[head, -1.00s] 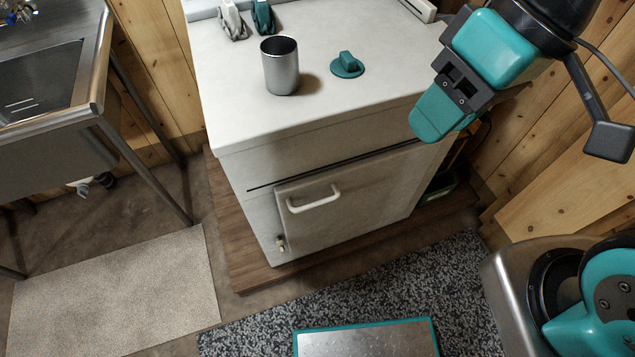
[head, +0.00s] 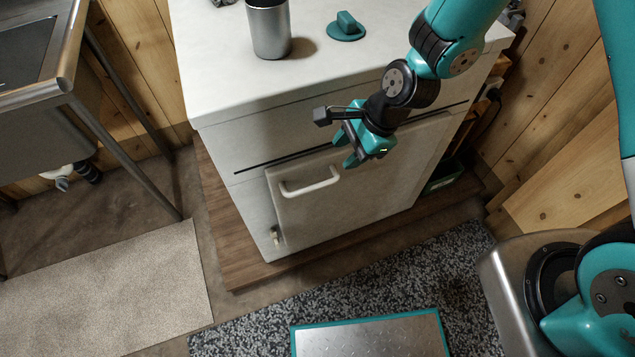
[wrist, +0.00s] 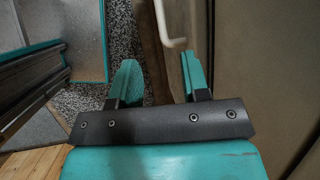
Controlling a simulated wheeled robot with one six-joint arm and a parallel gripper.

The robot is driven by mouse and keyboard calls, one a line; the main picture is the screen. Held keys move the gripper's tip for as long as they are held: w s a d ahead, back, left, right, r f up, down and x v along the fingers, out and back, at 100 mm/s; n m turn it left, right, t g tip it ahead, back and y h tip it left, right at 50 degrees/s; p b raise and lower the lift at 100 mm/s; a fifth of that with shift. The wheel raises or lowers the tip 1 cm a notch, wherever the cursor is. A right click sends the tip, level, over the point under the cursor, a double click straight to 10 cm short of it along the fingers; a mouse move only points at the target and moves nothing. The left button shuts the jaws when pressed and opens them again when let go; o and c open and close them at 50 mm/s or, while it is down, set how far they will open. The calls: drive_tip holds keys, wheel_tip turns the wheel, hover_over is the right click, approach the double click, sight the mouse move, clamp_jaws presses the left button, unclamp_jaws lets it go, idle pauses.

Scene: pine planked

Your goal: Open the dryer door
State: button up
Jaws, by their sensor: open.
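The white dryer (head: 250,130) stands against the plank wall, its front door (head: 340,210) flush with the front panel and looking shut. A white bar handle (head: 310,187) sits at the door's upper left; part of it shows at the top of the wrist view (wrist: 177,30). My gripper (head: 345,149) is in front of the dryer, to the right of and a little above the handle in the head view. In the wrist view its two teal fingers (wrist: 157,80) are apart with nothing between them. The handle shows beyond the fingertips and does not touch them.
A metal cup (head: 269,30) and a teal knob-like piece (head: 346,27) are on the dryer top. A metal sink stand (head: 60,80) is at left. A beige mat (head: 110,290) and a dark speckled rug (head: 240,335) lie on the floor in front.

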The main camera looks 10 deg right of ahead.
sight(315, 186)
drive_tip(key=x, duration=1.4)
clamp_jaws()
